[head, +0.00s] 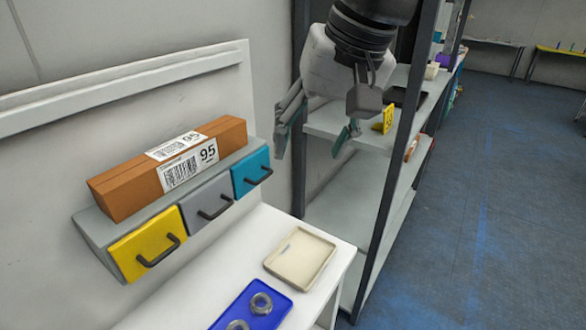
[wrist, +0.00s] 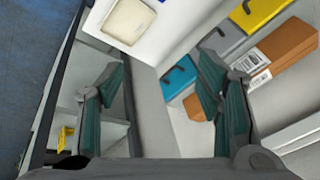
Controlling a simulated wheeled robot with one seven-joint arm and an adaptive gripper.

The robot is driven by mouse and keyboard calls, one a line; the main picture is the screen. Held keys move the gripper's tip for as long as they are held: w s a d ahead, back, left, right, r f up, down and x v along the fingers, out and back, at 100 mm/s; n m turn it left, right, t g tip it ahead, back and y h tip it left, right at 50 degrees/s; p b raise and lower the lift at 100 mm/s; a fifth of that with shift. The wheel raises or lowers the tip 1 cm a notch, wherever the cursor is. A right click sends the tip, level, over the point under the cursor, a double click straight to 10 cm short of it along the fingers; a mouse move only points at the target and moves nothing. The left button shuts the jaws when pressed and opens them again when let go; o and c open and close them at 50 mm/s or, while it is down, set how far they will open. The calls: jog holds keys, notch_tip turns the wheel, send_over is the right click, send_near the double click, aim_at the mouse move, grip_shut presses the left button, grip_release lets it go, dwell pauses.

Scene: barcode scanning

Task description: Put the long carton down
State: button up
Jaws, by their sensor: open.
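The long carton (head: 130,190) is a brown box with white barcode labels marked 95. It lies lengthwise on top of the small drawer unit (head: 92,228) against the wall. It also shows in the wrist view (wrist: 285,58), at the right, partly hidden by a finger. My gripper (head: 318,140) is open and empty, to the right of the carton and apart from it, in front of the shelf rack. Its two fingers (wrist: 165,95) stand wide apart in the wrist view, with nothing between them.
The unit has yellow (head: 145,245), grey (head: 207,200) and teal (head: 250,172) drawers with dark handles. Below, the white table holds a cream tray (head: 300,262) and a blue tray (head: 262,318) with metal rings. The rack's dark post (head: 383,170) stands close to my gripper. A yellow item (head: 388,120) sits on its shelf.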

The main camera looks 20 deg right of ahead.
jog(key=s+d+f+n+t+h, duration=0.1)
jog(key=s+f+n, duration=0.2)
jog(key=s+f, duration=0.3)
jog(key=shift+s+d+f+t+h, duration=0.2)
jog(key=shift+s+d+t+h, duration=0.1)
jog(key=shift+s, duration=0.4)
dwell(0.5)
